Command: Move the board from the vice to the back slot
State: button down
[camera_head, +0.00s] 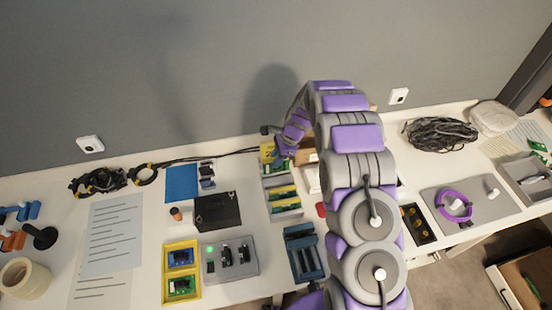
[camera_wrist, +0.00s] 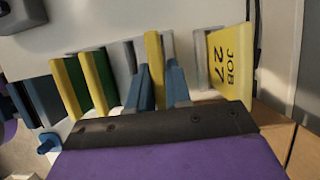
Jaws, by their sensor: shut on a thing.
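My gripper (camera_wrist: 162,82) is shut on a board (camera_wrist: 153,55), whose yellow edge shows between the two blue-grey fingers. In the head view my gripper (camera_head: 283,150) is at the back end of the grey rack (camera_head: 285,214), and the held board is hard to make out there. Two other yellow-edged green boards stand in the rack, side by side in the wrist view. The held board is over or in the rack's back part; I cannot tell whether its lower edge is in the slot. The blue vice (camera_head: 303,255) stands in front of the rack, with no board visible in it.
A yellow JOB 27 card (camera_wrist: 228,62) stands close beyond the held board. A black box (camera_head: 216,211) and a yellow tray (camera_head: 181,287) lie left of the rack. My arm hides part of the table to the right. The wall is close behind.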

aim_at(272, 173)
jog(key=shift+f, duration=0.6)
jog(key=shift+f, duration=1.05)
jog(key=shift+f, duration=0.65)
jog(key=c, duration=1)
grip_release()
jog(key=p+v, duration=0.3)
jog(key=v, duration=1.4)
jog(key=shift+w+r, duration=0.1)
jog(key=shift+r, duration=0.05)
